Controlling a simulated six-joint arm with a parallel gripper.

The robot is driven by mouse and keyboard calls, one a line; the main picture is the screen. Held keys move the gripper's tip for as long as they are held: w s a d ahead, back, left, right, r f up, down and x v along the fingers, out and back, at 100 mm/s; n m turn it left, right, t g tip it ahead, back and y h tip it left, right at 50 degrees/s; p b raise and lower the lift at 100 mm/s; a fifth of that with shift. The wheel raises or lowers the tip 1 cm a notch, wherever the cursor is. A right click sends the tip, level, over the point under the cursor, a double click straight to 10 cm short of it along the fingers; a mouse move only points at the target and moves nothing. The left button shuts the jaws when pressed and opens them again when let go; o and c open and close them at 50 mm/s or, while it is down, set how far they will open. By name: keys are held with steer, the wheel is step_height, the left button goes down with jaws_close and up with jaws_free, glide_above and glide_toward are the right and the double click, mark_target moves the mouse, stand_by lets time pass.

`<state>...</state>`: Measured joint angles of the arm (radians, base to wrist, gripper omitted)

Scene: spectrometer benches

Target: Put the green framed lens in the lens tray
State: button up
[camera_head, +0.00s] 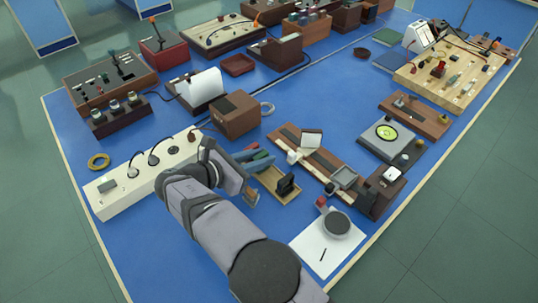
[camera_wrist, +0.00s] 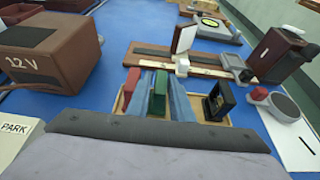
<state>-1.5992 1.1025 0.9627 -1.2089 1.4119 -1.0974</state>
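The green piece, apparently the green framed lens (camera_wrist: 158,97), stands upright in the middle of the wrist view. Two long blue parts, apparently my fingers, lie on either side of it, so my gripper (camera_wrist: 161,90) is around it; whether they touch it I cannot tell. In the head view my gripper (camera_head: 262,162) is low, at the upper left end of a light wooden tray (camera_head: 286,199), apparently the lens tray. A black framed lens (camera_wrist: 219,100) stands at the tray's right side. A red piece (camera_wrist: 131,86) stands left of the fingers. My grey gripper body hides the tray's near part.
A brown 12 V box (camera_head: 236,115) stands close behind my gripper. A wooden rail with a white plate (camera_head: 311,138) runs just beyond the tray. A white panel with cables (camera_head: 141,170) is at the left. White paper with a round grey-topped piece (camera_head: 336,223) lies at the right.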

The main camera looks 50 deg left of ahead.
steer(key=v, duration=0.8)
steer(key=shift+s+r, duration=0.1)
steer(key=shift+s, duration=0.05)
